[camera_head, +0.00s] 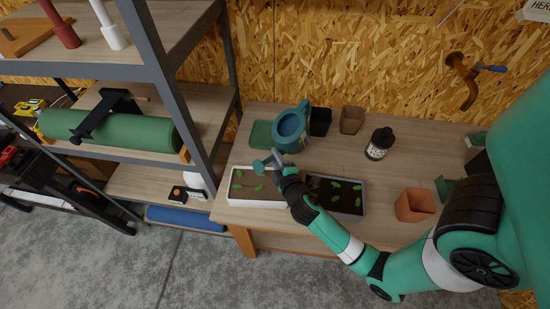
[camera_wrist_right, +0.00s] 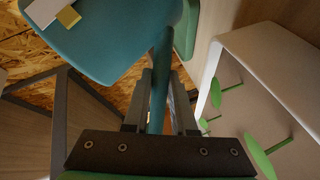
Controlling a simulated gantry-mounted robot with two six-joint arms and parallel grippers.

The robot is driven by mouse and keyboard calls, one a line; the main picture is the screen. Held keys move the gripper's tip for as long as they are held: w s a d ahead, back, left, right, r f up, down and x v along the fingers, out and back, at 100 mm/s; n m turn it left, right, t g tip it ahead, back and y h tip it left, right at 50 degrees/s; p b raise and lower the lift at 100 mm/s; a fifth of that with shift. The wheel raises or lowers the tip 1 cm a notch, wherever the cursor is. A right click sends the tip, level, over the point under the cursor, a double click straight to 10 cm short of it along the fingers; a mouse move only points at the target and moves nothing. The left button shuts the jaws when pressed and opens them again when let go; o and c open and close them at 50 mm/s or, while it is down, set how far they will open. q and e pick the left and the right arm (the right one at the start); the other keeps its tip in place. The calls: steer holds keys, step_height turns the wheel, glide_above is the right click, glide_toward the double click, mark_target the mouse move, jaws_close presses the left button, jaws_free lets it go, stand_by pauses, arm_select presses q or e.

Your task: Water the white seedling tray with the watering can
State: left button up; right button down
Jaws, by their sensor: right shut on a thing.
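The teal watering can (camera_head: 291,130) is at the middle of the bench, with its open top facing the camera. Its round spout head (camera_head: 262,166) is over the back edge of the white seedling tray (camera_head: 254,202). My right gripper (camera_head: 281,171) reaches in from the right beside the white tray and is shut on the can. In the right wrist view a thin blue-teal bar of the can (camera_wrist_right: 160,85) runs between my fingers, with the can's body above. The white tray (camera_wrist_right: 212,72) shows at the right there, with green seedlings. I cannot tell whether the can touches the bench. My left gripper is out of view.
A second, grey-rimmed seedling tray (camera_head: 339,211) lies right of the white one, partly behind my arm. A black pot (camera_head: 320,121), a brown pot (camera_head: 351,120), a dark jar (camera_head: 380,143) and a terracotta pot (camera_head: 415,205) stand around. A metal shelf (camera_head: 172,90) rises at the left.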

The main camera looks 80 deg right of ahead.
steer(key=shift+d+f+n+b, duration=0.1)
steer(key=shift+f+n+b, duration=0.25)
steer(key=shift+b, duration=0.55)
steer(key=shift+s+d+r+n+h+b, duration=0.1)
steer(key=shift+d+n+h+b, duration=0.1)
steer(key=shift+n+h+b, duration=0.7)
steer(key=shift+r+n+t+h+b, duration=0.65)
steer(key=shift+r+n+b, duration=0.2)
steer(key=shift+r+b, duration=0.55)
steer(key=shift+r+n, duration=0.25)
steer(key=shift+n, duration=0.05)
stand_by(0.3)
